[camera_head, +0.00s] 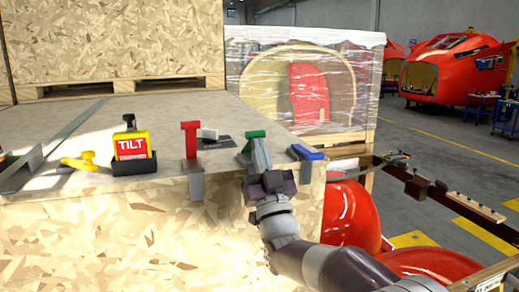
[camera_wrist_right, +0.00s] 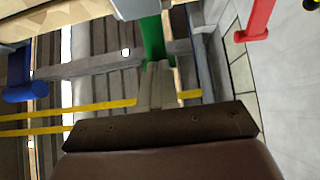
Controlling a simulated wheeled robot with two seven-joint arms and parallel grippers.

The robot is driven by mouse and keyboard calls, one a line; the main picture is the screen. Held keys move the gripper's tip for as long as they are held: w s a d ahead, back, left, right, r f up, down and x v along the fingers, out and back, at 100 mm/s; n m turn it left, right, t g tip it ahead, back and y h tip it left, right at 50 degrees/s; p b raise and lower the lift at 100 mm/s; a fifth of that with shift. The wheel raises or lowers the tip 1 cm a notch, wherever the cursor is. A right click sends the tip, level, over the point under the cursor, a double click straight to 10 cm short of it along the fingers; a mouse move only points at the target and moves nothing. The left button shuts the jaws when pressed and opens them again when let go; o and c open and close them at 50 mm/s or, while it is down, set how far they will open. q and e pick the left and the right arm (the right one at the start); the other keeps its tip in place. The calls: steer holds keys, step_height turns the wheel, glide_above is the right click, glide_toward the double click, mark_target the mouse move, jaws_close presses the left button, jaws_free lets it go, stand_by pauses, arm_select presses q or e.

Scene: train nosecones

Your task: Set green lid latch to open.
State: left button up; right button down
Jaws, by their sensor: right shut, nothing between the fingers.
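The green lid latch (camera_head: 254,134) is at the front edge of the crate lid, between the red and blue latches. Its green handle (camera_wrist_right: 152,40) also shows in the right wrist view, just beyond the fingertips. My right gripper (camera_head: 261,152) comes up from below at the lid edge, right at the green latch. In the right wrist view its fingers (camera_wrist_right: 158,82) are together with nothing between them, close to the lower end of the green handle. I cannot tell whether they touch it. My left gripper is not in view.
A red latch (camera_head: 190,138) stands upright to the left and a blue latch (camera_head: 307,153) lies low to the right. A yellow latch (camera_head: 80,162) and a TILT indicator (camera_head: 131,145) are farther left. Red nosecone parts (camera_head: 350,215) lie right of the crate.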

mark_target(257, 132)
steer(key=r+g, duration=0.1)
steer(key=w+r+g, duration=0.1)
steer(key=r+h, duration=0.1)
steer(key=shift+w+a+r+g, duration=0.3)
steer(key=shift+w+r+g, duration=0.05)
steer(key=shift+g, duration=0.05)
steer(key=shift+w+r, duration=0.1)
steer(key=shift+w, duration=0.05)
